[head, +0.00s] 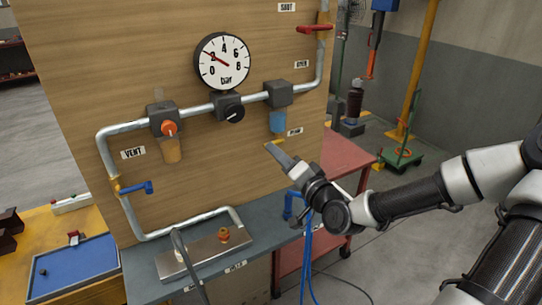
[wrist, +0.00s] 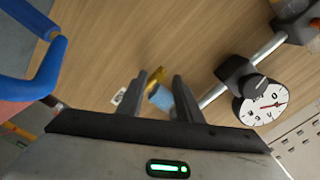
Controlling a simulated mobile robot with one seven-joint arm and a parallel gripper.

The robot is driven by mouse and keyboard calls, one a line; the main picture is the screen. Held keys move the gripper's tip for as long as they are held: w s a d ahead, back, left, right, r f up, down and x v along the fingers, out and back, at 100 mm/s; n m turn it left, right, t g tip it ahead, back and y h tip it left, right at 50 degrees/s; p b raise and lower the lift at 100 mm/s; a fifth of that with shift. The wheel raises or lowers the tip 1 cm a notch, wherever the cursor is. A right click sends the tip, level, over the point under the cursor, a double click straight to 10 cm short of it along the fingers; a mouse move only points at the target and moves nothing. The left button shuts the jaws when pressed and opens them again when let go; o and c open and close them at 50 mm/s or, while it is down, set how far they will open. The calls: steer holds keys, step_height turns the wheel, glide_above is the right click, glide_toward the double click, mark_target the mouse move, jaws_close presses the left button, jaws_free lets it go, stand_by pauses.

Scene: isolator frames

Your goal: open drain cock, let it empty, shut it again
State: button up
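The drain cock is a small yellow piece (head: 280,141) below the blue filter bowl (head: 277,122) on the wooden panel. My gripper (head: 272,149) is just below and in front of it in the head view. In the wrist view the fingers of my gripper (wrist: 160,78) are apart. The yellow cock (wrist: 155,76) and blue bowl (wrist: 160,98) show in the gap between them. I cannot tell whether a finger touches the cock. A small label (head: 294,132) is beside it. The gauge (head: 224,62) needle points near 2 bar.
A regulator with a black knob (head: 231,112) and a filter with an orange knob (head: 164,118) sit on the pipe. A red lever (head: 315,29) is above right, a blue vent lever (head: 139,188) at left. A grey bench (head: 140,262) and red cart (head: 345,160) are below.

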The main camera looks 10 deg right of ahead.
steer(key=shift+x, duration=2.1)
steer(key=shift+c, duration=0.4)
